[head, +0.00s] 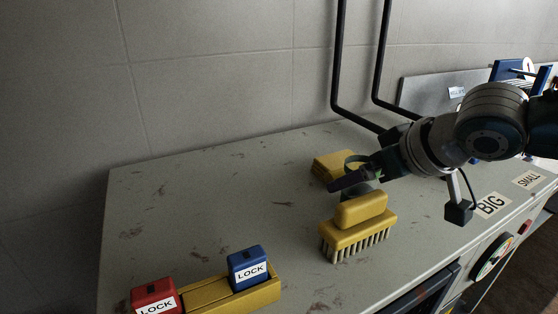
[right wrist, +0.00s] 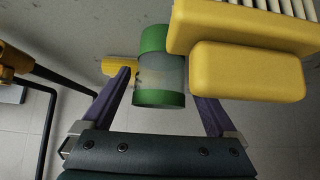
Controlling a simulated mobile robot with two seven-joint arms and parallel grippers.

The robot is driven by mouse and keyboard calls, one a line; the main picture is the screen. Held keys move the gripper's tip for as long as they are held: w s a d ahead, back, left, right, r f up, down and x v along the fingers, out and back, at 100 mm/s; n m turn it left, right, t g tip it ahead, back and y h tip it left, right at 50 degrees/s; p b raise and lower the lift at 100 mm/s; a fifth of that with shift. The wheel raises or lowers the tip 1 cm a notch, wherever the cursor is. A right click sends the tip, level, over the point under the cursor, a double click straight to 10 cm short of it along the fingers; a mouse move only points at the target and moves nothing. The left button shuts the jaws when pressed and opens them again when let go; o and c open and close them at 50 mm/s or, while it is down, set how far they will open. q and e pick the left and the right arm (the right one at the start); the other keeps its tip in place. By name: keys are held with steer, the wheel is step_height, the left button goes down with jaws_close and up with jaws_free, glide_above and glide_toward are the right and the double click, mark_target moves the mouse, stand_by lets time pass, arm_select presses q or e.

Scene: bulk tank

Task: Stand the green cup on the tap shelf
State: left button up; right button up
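The green cup (right wrist: 158,92) has green bands at both ends and a greyish, see-through middle. In the right wrist view it lies between the two purple fingers of my right gripper (right wrist: 160,88), with gaps showing on both sides, so the gripper looks open around it. In the head view the right gripper (head: 355,178) is low over the bench and hides most of the cup (head: 353,160); only green parts show around the finger. My left gripper is not in view. I cannot clearly make out the tap shelf.
A yellow brush (head: 358,228) stands close in front of the cup, and another yellow block (head: 330,165) is close behind. A yellow holder (head: 228,297) with red (head: 155,297) and blue (head: 248,268) LOCK blocks is front left. Black pipes (head: 338,60) run down the wall. The bench's left is clear.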

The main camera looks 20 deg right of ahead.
steer(key=c, duration=1.4)
